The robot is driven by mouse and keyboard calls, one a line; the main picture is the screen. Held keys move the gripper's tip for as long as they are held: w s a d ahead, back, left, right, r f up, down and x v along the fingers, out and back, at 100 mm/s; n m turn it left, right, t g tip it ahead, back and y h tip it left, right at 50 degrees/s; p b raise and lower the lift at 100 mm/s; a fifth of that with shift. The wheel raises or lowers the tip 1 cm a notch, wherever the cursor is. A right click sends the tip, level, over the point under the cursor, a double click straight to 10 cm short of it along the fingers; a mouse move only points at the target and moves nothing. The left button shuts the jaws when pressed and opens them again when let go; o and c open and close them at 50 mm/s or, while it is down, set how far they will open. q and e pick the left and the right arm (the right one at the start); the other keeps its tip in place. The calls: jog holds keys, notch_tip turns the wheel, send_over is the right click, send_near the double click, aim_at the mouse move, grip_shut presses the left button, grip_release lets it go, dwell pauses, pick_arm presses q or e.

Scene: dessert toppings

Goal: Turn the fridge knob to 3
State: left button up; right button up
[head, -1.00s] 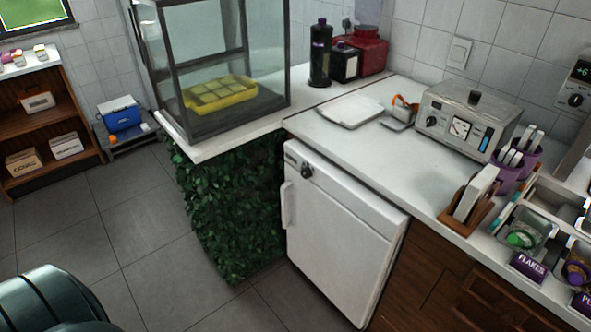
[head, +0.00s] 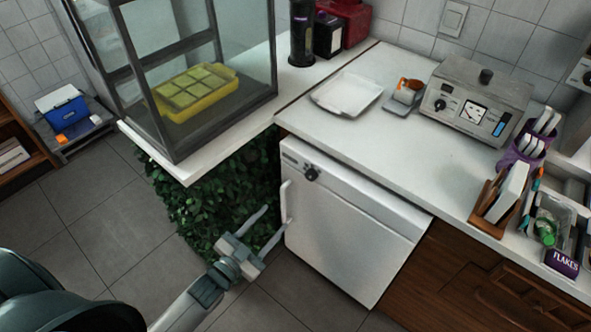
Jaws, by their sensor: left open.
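The white fridge (head: 345,235) stands under the counter in the head view, its door closed. Its round black knob (head: 311,174) is at the upper left of the front; the setting is too small to read. A white handle (head: 286,201) runs down the door's left edge. My left gripper (head: 265,225) is open and empty, in front of the leafy panel, below and to the left of the knob. One finger appears close to the handle's lower end; I cannot tell whether they touch. My right gripper is not in view.
A glass case (head: 180,70) with a yellow tray stands on the counter's left part, its corner jutting over the leafy panel (head: 215,205). A white tray (head: 347,94) and a grey appliance (head: 474,100) sit on the counter. Floor (head: 70,220) at left is clear.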

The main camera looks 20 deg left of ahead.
aim_at(309, 178)
pick_arm(q)
jog(key=shift+r, duration=0.35)
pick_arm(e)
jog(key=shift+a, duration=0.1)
pick_arm(q)
jog(key=shift+w, duration=0.15)
jog(key=p+x, duration=0.2)
jog(key=x, duration=1.4)
jog(key=shift+p, duration=0.35)
jog(key=shift+w+d, duration=0.1)
jog(key=shift+w, duration=0.5)
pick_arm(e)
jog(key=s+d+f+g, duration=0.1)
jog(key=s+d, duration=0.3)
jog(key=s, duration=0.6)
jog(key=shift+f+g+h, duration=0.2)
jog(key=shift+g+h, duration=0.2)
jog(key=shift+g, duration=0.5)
